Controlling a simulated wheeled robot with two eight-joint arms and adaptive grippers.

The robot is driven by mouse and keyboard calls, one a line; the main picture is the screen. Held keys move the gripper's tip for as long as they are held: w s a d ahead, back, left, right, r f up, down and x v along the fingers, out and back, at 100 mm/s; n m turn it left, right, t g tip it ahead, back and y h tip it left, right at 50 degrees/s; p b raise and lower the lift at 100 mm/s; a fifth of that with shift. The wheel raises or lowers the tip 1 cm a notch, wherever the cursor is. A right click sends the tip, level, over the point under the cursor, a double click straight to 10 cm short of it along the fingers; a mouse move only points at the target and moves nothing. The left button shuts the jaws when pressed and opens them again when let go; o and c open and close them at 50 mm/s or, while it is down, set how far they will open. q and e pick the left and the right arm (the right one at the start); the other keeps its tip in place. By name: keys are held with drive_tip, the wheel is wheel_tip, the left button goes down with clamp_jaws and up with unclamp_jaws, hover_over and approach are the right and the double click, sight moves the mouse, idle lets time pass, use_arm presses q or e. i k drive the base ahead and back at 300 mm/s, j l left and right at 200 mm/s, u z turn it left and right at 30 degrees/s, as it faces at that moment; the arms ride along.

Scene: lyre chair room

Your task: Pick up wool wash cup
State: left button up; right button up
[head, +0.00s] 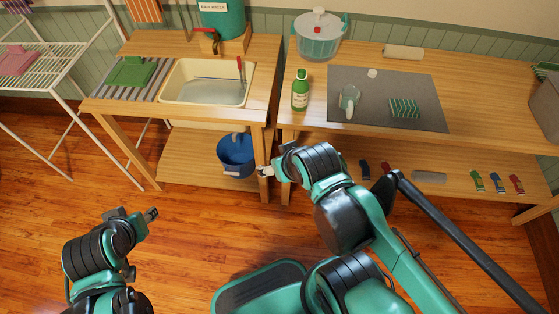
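On the grey mat (420,112) on the right bench, a clear cup-like vessel (349,97) stands near the left edge. A small white cup or cap (372,73) sits behind it. I cannot tell which of the two is the wool wash cup. My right gripper (265,171) is below and in front of the bench's left end, apart from these things. My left gripper (151,214) is low over the floor at the left. Both look empty, but their finger openings are too small to judge.
A lidded tub (319,36) stands behind the bottle, and a green striped item (405,107) lies on the mat. The left bench holds a sink (208,92). A blue bucket (236,155) is on its lower shelf. A drying rack (40,65) stands far left.

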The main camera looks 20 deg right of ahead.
sight(349, 97)
drive_tip(key=z, duration=1.5)
drive_tip(key=i+l+u, duration=0.8)
drive_tip(key=u, duration=0.2)
drive_tip(key=l, duration=0.1)
